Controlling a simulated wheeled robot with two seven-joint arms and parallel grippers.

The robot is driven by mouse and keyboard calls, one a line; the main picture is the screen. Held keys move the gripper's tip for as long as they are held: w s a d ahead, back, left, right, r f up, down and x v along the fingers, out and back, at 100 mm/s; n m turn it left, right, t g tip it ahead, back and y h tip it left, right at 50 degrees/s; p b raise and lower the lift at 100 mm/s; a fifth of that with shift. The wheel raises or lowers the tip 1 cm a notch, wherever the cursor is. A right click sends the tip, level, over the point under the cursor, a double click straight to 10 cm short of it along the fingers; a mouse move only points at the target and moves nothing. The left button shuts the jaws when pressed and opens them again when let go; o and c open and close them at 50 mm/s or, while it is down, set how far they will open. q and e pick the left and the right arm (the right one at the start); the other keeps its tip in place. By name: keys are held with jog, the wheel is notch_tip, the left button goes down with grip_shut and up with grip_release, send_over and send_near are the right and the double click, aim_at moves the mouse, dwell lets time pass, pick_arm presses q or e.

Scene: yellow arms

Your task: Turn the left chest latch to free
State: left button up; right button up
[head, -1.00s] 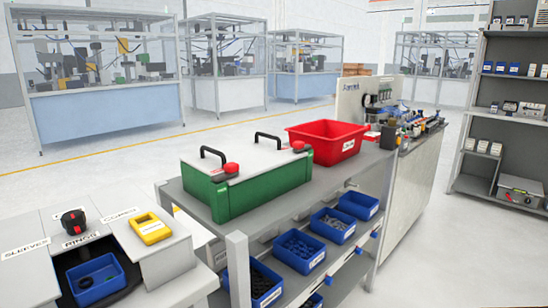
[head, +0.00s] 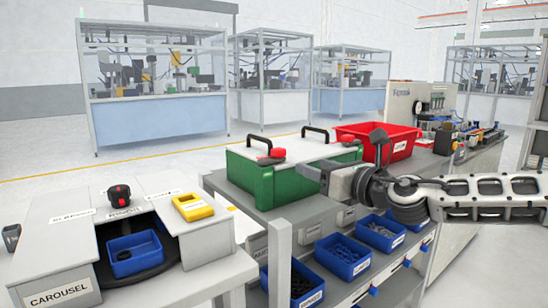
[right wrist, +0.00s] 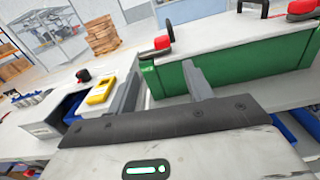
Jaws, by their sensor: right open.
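The green chest (head: 252,176) stands on the grey bench with its white lid (head: 310,149) down. Its left latch (head: 272,157) is a red knob at the lid's front left corner. The latch also shows in the right wrist view (right wrist: 162,43). A second red latch (head: 350,141) sits at the right end. My right gripper (head: 314,173) is open and empty in front of the chest's front face, right of the left latch and apart from it. My left gripper is not in view.
Two black handles (head: 316,130) rise from the lid. A red bin (head: 395,140) stands right of the chest. Blue bins (head: 342,262) sit on the lower shelf. A carousel table (head: 60,260) with a yellow tray (head: 193,207) is at front left.

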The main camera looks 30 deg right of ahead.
aim_at(282, 150)
jog(key=w+p, duration=0.3)
jog(key=w, duration=0.1)
jog(key=w+p, duration=0.4)
jog(key=w, duration=0.1)
jog(key=w+r+p, duration=0.1)
jog(key=w+p, duration=0.2)
jog(key=w, duration=0.2)
jog(key=shift+w+a+p, duration=0.2)
jog(key=shift+a+p, duration=0.15)
jog(key=shift+p, duration=0.05)
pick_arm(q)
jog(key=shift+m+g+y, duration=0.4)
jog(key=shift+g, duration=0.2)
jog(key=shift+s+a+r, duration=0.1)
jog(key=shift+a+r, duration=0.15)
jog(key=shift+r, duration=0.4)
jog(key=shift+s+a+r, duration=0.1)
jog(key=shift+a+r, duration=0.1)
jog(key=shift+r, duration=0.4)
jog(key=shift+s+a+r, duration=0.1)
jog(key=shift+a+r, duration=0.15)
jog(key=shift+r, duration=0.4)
pick_arm(e)
jog(key=shift+w, duration=0.7)
jog(key=shift+c, duration=0.3)
jog(key=c, duration=0.9)
